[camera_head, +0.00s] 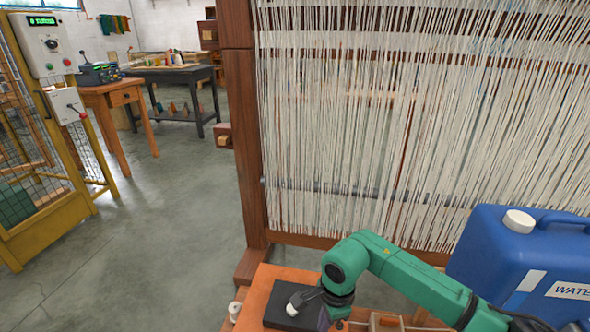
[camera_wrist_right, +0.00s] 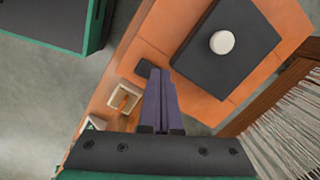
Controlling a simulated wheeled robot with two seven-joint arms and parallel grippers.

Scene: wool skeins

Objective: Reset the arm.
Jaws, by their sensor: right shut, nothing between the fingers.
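My right arm is green and comes in from the right in the head view. Its dark gripper (camera_head: 308,297) hangs low over the near end of an orange-topped table (camera_head: 262,283), close to a black slab (camera_head: 279,297). In the right wrist view the two purple-grey fingers (camera_wrist_right: 160,76) are together with nothing between them. They point toward the slab (camera_wrist_right: 217,81), which carries a white round piece (camera_wrist_right: 222,42); the fingertips look apart from that piece. My left gripper is not in view.
A blue water can (camera_head: 515,255) stands right of my arm. A loom with hanging white threads (camera_head: 400,120) rises behind the table. Small wooden boxes (camera_wrist_right: 124,98) lie beside my fingers. Open grey floor (camera_head: 150,220) lies to the left, beside a yellow cage (camera_head: 45,230).

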